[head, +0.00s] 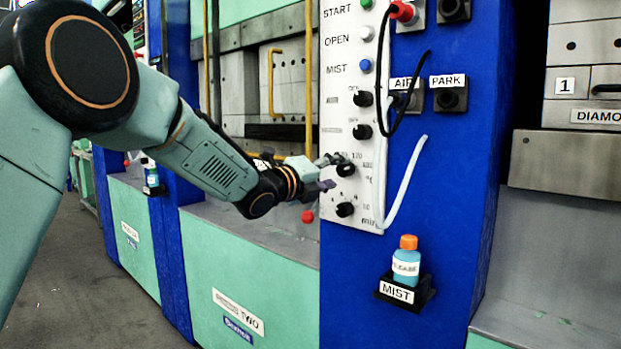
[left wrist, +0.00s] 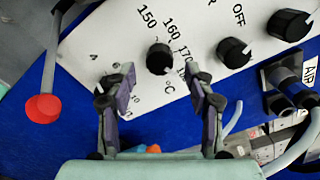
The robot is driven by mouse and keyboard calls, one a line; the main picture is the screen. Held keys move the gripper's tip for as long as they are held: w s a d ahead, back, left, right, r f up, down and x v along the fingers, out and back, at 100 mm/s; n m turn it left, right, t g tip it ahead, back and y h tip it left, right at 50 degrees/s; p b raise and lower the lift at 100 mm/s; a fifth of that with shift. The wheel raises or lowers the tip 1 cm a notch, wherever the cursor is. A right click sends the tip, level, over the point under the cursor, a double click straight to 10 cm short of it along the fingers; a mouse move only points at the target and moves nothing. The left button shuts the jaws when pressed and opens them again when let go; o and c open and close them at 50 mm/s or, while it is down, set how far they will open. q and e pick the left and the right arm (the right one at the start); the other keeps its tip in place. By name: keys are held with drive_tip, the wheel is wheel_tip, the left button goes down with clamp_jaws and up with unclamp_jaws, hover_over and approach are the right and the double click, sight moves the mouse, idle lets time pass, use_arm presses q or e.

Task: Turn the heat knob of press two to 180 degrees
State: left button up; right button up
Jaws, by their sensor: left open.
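The heat knob (head: 345,169) is a black dial on the white control panel (head: 347,60) of press two, with 170 printed just above it in the head view. In the left wrist view the heat knob (left wrist: 159,58) stands among the marks 150, 160, 170 and °C. I cannot read its exact setting. My left gripper (head: 326,172) is at the panel in front of the knob. It is open and empty, and its two fingers (left wrist: 160,92) point toward the panel on either side of the knob, apart from it in the left wrist view. My right gripper is not in view.
The minutes knob (head: 345,209) sits just below, partly behind a finger in the wrist view. Other black knobs (head: 362,131) are above. A red ball handle (head: 307,216) is left of the panel. A pale hose (head: 404,185) hangs at its right. A MIST bottle (head: 406,262) stands lower right.

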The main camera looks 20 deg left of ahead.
use_arm(q)
drive_tip(key=v, duration=0.9)
drive_tip(key=shift+s+r, duration=0.1)
drive_tip(key=shift+r, duration=0.05)
